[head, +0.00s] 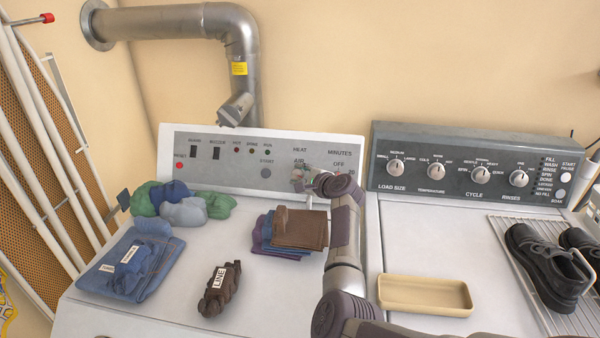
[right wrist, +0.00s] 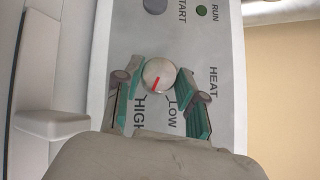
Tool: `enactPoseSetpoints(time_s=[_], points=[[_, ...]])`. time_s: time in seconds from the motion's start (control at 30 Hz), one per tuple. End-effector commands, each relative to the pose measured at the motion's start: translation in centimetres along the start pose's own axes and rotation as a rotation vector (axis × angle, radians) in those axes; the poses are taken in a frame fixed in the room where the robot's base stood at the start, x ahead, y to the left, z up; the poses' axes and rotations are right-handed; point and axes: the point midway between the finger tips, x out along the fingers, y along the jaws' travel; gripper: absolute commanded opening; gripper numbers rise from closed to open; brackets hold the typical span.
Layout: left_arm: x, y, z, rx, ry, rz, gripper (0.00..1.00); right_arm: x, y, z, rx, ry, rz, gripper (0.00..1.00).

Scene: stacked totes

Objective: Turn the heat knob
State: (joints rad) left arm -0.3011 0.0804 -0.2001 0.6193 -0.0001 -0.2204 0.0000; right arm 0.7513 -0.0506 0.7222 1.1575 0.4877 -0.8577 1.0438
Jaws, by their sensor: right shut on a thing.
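The heat knob (right wrist: 160,70) is a round silver knob with a red pointer line, on the white control panel (right wrist: 122,40). In the right wrist view its pointer leans toward the HIGH label, with LOW on the other side. My right gripper (right wrist: 158,84) has its two green-lined fingers on either side of the knob and is shut on it. In the head view my right gripper (head: 302,184) is at the panel below the HEAT label, and it and my arm mostly hide the knob. My left gripper is not in view.
Folded clothes (head: 135,265), rolled socks (head: 183,212), a brown bundle (head: 219,288) and a brown stack (head: 300,230) lie on the dryer top. A dark washer panel (head: 450,182), beige tray (head: 425,294) and black shoes (head: 547,266) are at right.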

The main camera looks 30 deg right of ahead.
Motion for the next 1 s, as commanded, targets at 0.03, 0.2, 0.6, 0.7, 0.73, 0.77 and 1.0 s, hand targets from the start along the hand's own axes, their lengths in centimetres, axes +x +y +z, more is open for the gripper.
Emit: enactPoseSetpoints(time_s=[0.03, 0.2, 0.6, 0.7, 0.73, 0.77, 1.0], points=[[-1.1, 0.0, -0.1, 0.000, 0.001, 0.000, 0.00, -0.2, -0.5, 0.2, -0.028, 0.004, 0.026, 0.05], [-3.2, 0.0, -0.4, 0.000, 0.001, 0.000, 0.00, -0.2, -0.8, 0.3, -0.142, 0.012, 0.123, 0.05], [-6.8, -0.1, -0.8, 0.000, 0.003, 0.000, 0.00, 0.0, -0.9, 0.3, -0.426, 0.032, 0.366, 0.05], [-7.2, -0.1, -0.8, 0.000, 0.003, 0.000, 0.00, 0.1, -0.8, 0.3, -0.488, 0.036, 0.419, 0.05], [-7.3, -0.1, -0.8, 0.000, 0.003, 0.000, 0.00, 0.1, -0.8, 0.3, -0.505, 0.038, 0.433, 0.05], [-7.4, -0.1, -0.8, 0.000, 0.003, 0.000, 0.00, 0.1, -0.8, 0.3, -0.523, 0.039, 0.448, 0.05], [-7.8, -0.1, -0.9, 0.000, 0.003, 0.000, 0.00, 0.2, -0.8, 0.4, -0.628, 0.046, 0.537, 0.05]])
